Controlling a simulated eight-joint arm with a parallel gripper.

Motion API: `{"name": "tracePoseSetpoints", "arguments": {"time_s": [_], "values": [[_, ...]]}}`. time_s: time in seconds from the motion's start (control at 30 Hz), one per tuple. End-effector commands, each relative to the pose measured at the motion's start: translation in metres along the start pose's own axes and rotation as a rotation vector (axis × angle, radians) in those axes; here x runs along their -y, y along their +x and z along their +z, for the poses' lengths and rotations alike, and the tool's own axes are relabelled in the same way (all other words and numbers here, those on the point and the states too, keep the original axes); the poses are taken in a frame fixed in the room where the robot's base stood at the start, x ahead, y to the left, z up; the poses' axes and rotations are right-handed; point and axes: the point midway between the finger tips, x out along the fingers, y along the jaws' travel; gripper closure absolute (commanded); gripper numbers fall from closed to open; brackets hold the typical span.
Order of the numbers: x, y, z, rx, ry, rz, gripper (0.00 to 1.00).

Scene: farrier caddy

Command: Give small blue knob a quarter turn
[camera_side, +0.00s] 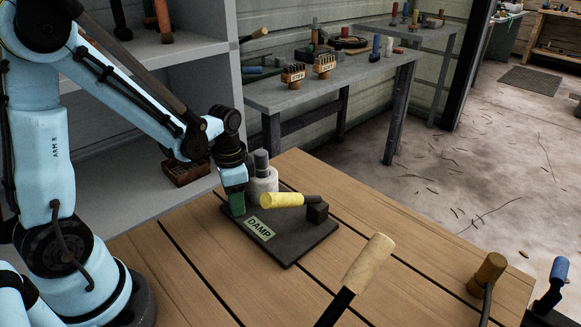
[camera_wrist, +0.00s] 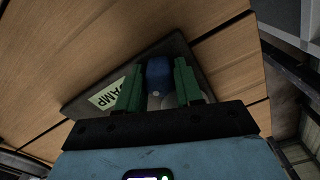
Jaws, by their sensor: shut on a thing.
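The small blue knob (camera_wrist: 158,76) shows in the wrist view, between the two green fingers of my gripper (camera_wrist: 159,66). My gripper is shut on it, one finger on each side. In the side view my gripper (camera_side: 237,204) reaches down to the left rear part of the dark base plate (camera_side: 290,246), and the knob is hidden behind the fingers. The plate carries a pale label reading DAMP (camera_side: 260,228); part of this label (camera_wrist: 106,95) also shows in the wrist view.
A white cylinder with a grey top (camera_side: 263,180) stands close beside my gripper. A yellow handle (camera_side: 282,200) leads to a black block (camera_side: 317,212) on the plate. A tan-handled tool (camera_side: 368,263) and a brown-topped tool (camera_side: 488,272) stand nearer the front. Bare wooden tabletop (camera_side: 205,275) surrounds the plate.

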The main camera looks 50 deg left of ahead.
Motion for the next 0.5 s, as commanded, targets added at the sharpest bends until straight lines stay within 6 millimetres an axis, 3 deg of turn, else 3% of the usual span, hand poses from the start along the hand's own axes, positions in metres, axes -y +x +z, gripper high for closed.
{"name": "tracePoseSetpoints", "arguments": {"time_s": [0.13,0.5], "values": [[0.0002,0.0007,0.0002,-0.001,0.067,-0.001,1.0],[0.0002,0.0012,0.0003,0.0,0.487,-0.002,1.0]]}}
